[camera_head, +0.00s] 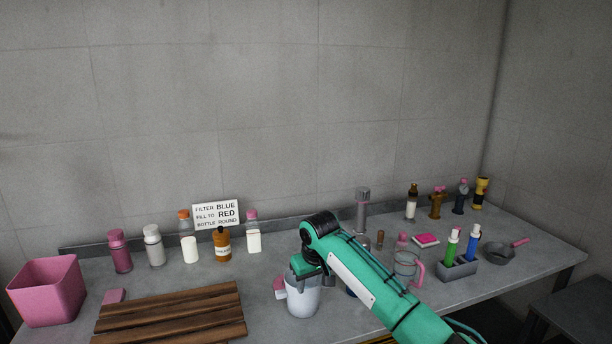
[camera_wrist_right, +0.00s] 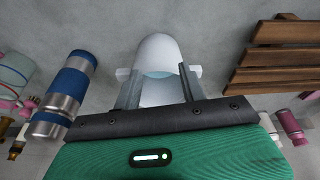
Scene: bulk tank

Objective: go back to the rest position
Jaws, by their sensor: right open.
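My right gripper (camera_head: 296,284) is at the front middle of the grey counter, its arm reaching in from the lower right. It is right at a white container (camera_head: 303,298), partly hidden by the gripper and arm. In the right wrist view, the two fingers of the gripper (camera_wrist_right: 158,90) stand apart, with the white container (camera_wrist_right: 160,52) between and beyond them. Its inside looks pale blue. I cannot tell whether the fingers touch it. My left gripper is not in view.
A steel cylinder with a blue band (camera_wrist_right: 72,84) stands close beside the right gripper. A wooden slatted rack (camera_head: 170,312) and a pink bin (camera_head: 46,291) are at left. Bottles line the back near a sign (camera_head: 216,214). A clear jug (camera_head: 405,266) is partly behind my arm.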

